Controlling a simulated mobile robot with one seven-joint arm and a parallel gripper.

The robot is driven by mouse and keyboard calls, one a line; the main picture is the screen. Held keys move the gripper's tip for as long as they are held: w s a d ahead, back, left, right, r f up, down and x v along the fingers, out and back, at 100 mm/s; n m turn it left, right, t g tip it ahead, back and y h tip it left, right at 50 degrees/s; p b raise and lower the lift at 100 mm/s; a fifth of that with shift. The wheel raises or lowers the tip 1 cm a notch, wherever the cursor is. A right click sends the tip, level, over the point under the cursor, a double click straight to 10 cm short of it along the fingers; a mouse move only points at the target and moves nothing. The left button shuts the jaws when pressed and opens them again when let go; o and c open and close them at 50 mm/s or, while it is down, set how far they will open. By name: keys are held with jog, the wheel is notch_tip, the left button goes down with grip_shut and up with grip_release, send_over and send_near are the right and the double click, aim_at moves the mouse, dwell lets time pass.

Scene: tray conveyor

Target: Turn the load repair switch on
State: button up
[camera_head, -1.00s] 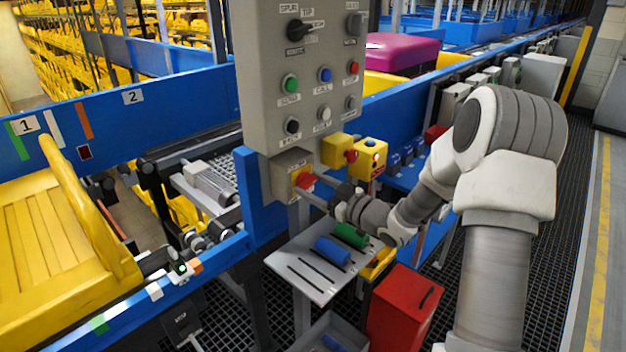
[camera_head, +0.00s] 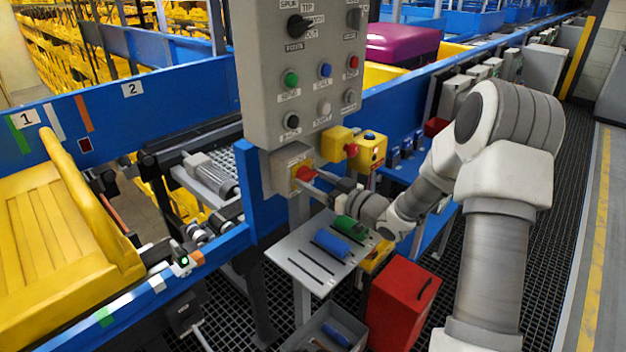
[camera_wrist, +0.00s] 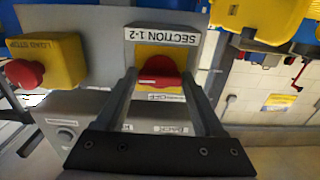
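A red rotary knob (camera_wrist: 158,72) on a yellow plate sits under a label reading "SECTION 1-2" in the wrist view. In the head view the same knob (camera_head: 304,174) is on a grey box (camera_head: 283,160) below the control panel. My gripper (camera_wrist: 160,76) is open, its two fingers on either side of the knob, with slim gaps seeming to show. In the head view my gripper (camera_head: 316,183) reaches the knob from the right. The knob's lower label is partly hidden, and its exact turn angle is unclear. I can read no label saying "load repair".
A yellow box with a red button (camera_wrist: 24,73), labelled "LOAD STOP", is left of the knob in the wrist view. The grey control panel (camera_head: 262,100) is above. A small shelf (camera_head: 300,262) with blue and green cylinders and a red box (camera_head: 400,305) are below.

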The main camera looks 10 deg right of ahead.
jog(key=o, duration=0.4)
jog(key=shift+c, duration=0.2)
jog(key=v, duration=1.7)
jog(key=shift+s, duration=0.15)
jog(key=shift+d+p, duration=0.1)
jog(key=shift+p, duration=0.2)
